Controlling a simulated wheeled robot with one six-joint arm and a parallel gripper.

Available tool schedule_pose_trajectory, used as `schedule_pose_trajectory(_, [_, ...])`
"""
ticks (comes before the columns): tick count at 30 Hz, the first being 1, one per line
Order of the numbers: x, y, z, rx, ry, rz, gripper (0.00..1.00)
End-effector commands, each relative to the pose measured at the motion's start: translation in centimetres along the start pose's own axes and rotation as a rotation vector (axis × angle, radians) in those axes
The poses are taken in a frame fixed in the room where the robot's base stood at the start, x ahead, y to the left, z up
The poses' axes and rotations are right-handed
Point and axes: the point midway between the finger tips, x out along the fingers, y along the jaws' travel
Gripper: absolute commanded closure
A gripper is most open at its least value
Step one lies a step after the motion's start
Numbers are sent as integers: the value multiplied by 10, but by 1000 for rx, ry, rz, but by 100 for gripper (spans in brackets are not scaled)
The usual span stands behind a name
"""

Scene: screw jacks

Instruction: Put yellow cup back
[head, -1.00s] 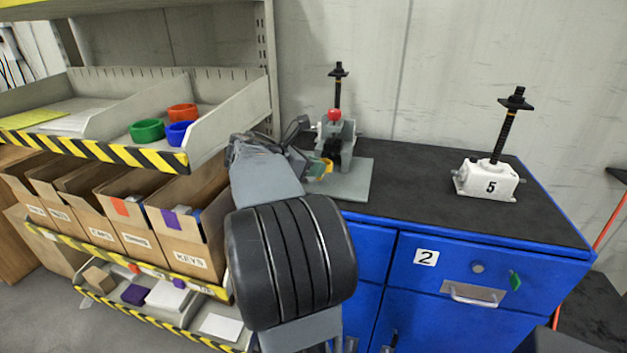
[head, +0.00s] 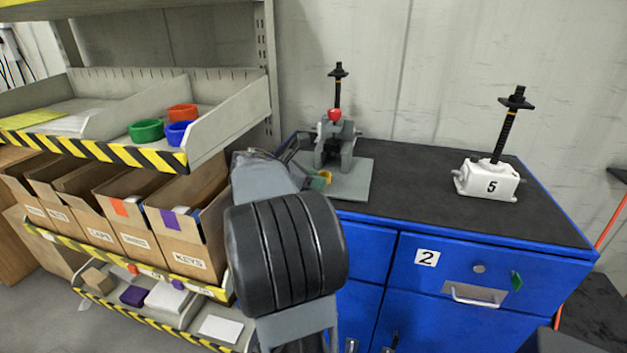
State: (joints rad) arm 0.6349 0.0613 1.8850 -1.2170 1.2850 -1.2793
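The yellow cup (head: 326,176) is a small yellow ring shape beside the grey screw jack (head: 335,150), low over its grey base plate (head: 348,188). My gripper (head: 318,180) is at the cup, largely hidden behind my own arm. Its finger opening is too small to make out, and I cannot tell whether it grips the cup. Green, orange and blue cups, the green cup (head: 147,130), the orange cup (head: 182,112) and the blue cup (head: 178,132), sit in the right compartment of the upper shelf tray (head: 228,112).
A white jack marked 5 (head: 488,180) stands on the black top of the blue cabinet (head: 450,265). Labelled cardboard boxes (head: 186,235) fill the shelf below the cups. The middle of the cabinet top (head: 415,190) is clear.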

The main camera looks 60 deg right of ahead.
Motion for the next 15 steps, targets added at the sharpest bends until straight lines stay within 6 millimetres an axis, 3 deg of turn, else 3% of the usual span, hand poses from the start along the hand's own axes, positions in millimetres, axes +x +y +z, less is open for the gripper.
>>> schedule_pose_trajectory(3, [0, 0, 0, 0, 0, 0, 59])
schedule_pose_trajectory(11, [-1, 0, 3, 1, 0, 0, 59])
schedule_pose_trajectory(15, [-16, 1, 4, 0, 0, 4, 59])
